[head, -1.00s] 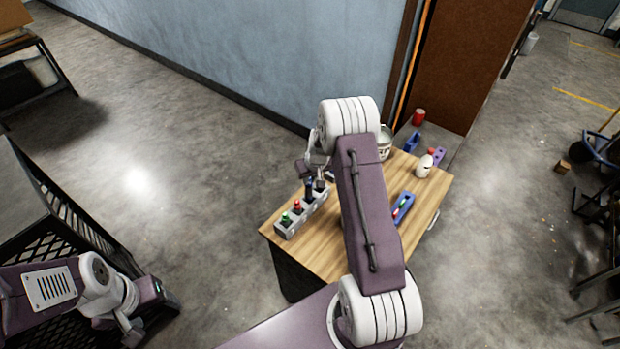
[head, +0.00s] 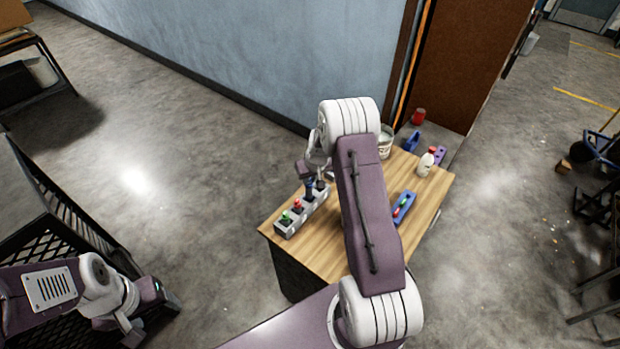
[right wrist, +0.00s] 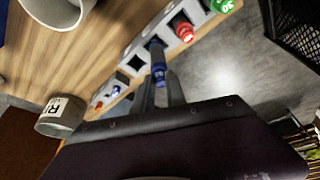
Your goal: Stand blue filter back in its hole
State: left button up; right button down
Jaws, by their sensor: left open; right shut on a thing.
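The blue filter (right wrist: 158,73) is between the fingers of my right gripper (right wrist: 160,92), its blue cap towards the fingertips. Its dark stem points at a square hole of the grey block (right wrist: 205,12). I cannot tell whether the stem's end is inside the hole or just above it. In the head view my right gripper (head: 311,184) is over the block (head: 288,229), beyond the red filter (head: 297,203) and green filter (head: 286,216), which stand in it. My left gripper (head: 148,314) is open and empty at the lower left, away from the table.
My right arm hides the table's middle.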

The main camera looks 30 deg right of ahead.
aim_at(310, 185)
jog(key=shift+f+b, duration=0.55)
dwell(0.6)
jog(key=shift+f+b, duration=0.3)
jog(key=shift+f, duration=0.05)
jog(key=shift+f+b, duration=1.1)
jog(key=shift+b, duration=0.1)
jog(key=shift+f+b, duration=0.3)
jog(key=shift+f, duration=0.05)
jog(key=shift+f+b, duration=0.3)
jog(key=shift+b, duration=0.05)
jog(key=c, duration=1.3)
grip_release()
jog(key=shift+r, duration=0.1)
jog(key=o, duration=0.4)
jog(key=shift+c, duration=0.2)
